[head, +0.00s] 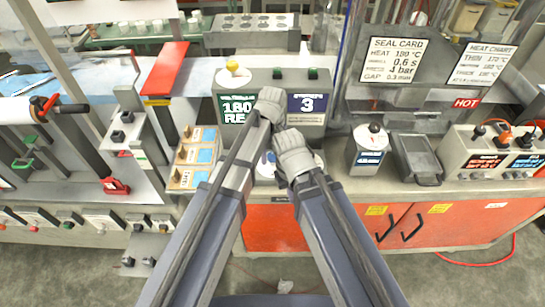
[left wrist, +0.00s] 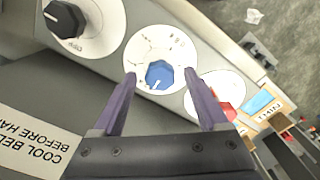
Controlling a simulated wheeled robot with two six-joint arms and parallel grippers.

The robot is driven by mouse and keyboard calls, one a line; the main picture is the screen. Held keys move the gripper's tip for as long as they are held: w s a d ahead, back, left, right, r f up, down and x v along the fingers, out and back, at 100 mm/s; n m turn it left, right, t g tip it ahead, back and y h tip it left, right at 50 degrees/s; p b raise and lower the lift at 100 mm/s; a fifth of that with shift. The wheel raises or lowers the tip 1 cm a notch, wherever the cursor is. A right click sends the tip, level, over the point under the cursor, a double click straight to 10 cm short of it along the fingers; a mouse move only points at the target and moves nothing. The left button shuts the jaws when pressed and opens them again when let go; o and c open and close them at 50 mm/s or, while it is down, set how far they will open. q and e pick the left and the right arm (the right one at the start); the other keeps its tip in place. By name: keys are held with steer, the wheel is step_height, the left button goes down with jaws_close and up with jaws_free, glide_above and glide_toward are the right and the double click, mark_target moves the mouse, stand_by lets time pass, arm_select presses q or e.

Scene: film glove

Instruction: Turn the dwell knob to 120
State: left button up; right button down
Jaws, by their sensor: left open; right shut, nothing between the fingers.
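In the left wrist view a blue knob (left wrist: 159,75) with a white pointer line sits on a round white dial (left wrist: 146,47) with small marks I cannot read. Its pointer aims toward the lower edge of the picture. My left gripper (left wrist: 160,79) is open, with one fingertip on either side of the blue knob; contact is not clear. In the head view my left gripper (head: 270,98) is in front of the control box, and my right gripper (head: 291,146) is shut and empty, lower and to the right. My arms hide most of the dials there.
A black knob (left wrist: 65,18) and a red knob (left wrist: 224,111) flank the blue one. The control box shows a green display (head: 236,109) reading 180 and a blue display (head: 307,105) reading 3. A yellow button (head: 232,66) tops it. A small grey tray (head: 416,156) stands right.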

arm_select(q)
steer(key=shift+c, duration=0.3)
jaws_close()
stand_by(0.4)
